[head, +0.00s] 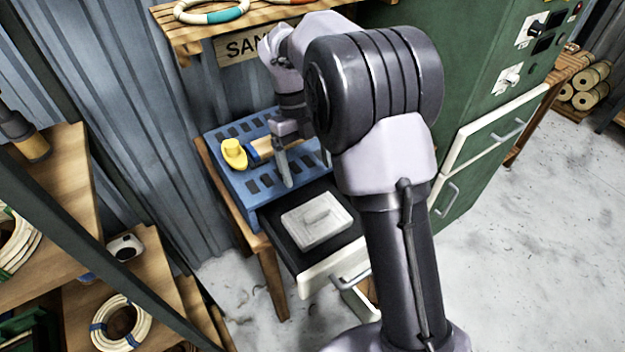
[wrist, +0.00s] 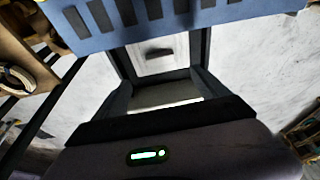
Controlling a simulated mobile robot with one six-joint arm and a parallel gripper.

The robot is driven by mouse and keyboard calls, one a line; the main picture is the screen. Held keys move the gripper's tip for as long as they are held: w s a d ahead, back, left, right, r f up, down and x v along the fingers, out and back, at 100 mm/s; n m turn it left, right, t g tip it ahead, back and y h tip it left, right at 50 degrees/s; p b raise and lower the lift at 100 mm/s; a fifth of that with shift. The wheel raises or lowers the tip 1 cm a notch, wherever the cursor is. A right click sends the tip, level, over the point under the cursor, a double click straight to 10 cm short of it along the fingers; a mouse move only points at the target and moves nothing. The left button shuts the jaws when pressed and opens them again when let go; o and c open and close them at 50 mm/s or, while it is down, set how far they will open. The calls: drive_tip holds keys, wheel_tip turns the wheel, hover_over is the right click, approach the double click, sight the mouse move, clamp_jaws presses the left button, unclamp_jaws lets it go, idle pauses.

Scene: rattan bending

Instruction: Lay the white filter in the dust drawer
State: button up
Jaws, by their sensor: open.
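The white filter (head: 318,222), a pale square plate with a raised grip on top, lies grip up inside the open dust drawer. It looks flat, with dark drawer floor showing around it. The drawer (head: 333,275) has a dark inside and a pale front with a bar handle, and is pulled out below the blue slotted bench. My gripper (head: 285,178) is open and empty, above the bench's front edge and apart from the filter. In the wrist view the filter (wrist: 150,56) shows as a pale plate with a dark grip. My arm hides the drawer's right end.
On the blue slotted bench (head: 240,195) lies a yellow-headed tool (head: 233,153) close beside my gripper. A green cabinet (head: 480,60) stands on the right. Wooden shelves with rattan coils (head: 119,322) stand on the left. The floor in front is mostly clear.

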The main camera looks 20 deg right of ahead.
drive_tip(key=s+a+r+n+t+y, duration=0.15)
drive_tip(key=s+r+n+t, duration=0.35)
drive_tip(key=s+r+n, duration=0.85)
drive_tip(key=s+f+n+t+y+b, duration=0.1)
drive_tip(key=s+f+n+t, duration=0.3)
drive_tip(key=s+n, duration=0.6)
drive_tip(key=f+n+b, duration=0.1)
drive_tip(key=n, duration=0.3)
drive_tip(key=shift+a, duration=0.4)
drive_tip(key=shift+s+f+y, duration=0.1)
drive_tip(key=shift+y, duration=0.15)
drive_tip(key=shift+c, duration=0.3)
